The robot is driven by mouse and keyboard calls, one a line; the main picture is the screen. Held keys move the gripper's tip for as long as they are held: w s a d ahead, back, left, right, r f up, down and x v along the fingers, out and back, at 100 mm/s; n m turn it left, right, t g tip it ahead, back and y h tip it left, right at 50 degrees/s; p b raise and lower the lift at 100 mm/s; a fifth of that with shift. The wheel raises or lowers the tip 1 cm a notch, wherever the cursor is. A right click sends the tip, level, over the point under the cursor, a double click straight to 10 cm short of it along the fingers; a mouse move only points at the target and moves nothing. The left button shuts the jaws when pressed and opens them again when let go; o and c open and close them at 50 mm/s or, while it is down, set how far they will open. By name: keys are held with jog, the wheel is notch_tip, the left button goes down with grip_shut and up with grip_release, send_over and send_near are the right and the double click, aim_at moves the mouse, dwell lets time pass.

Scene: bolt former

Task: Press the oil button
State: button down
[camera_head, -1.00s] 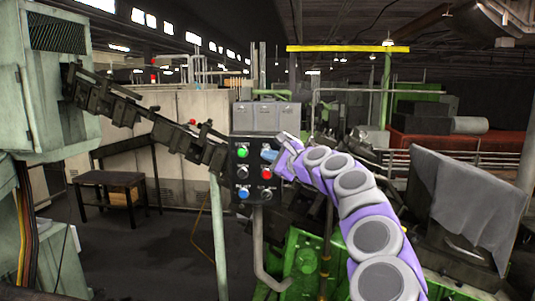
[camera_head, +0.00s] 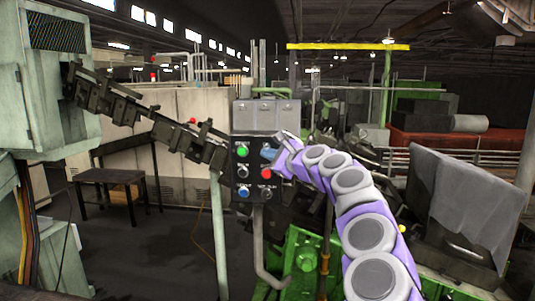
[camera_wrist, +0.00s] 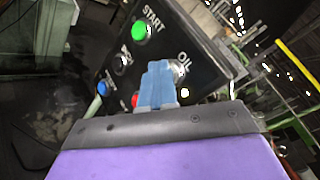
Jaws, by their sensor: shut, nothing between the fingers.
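The black control panel (camera_head: 254,182) stands upright in the middle of the head view. In the wrist view the label OIL shows at the panel's upper right, with the oil button (camera_wrist: 181,70) just below it, partly hidden by my fingers. My gripper (camera_wrist: 158,72) is shut, its blue fingers together and empty. Its tips overlap the left side of the oil button; I cannot tell whether they touch it. In the head view my gripper (camera_head: 268,155) covers the upper right of the panel.
A green START button (camera_wrist: 139,30) is up and left of my fingers. A red button (camera_wrist: 135,100) and a blue button (camera_wrist: 103,88) sit lower. A dark conveyor arm (camera_head: 150,122) reaches the panel from the left. Green machinery (camera_head: 305,262) stands below.

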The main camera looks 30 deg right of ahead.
jog(key=shift+a, duration=0.2)
jog(key=shift+s+a, duration=0.55)
jog(key=shift+s, duration=0.15)
jog(key=shift+w, duration=0.1)
jog(key=s+a, duration=0.2)
jog(key=s, duration=0.2)
jog(key=shift+s+a+b, duration=0.15)
jog(key=shift+a+b, duration=0.15)
jog(key=shift+a, duration=0.1)
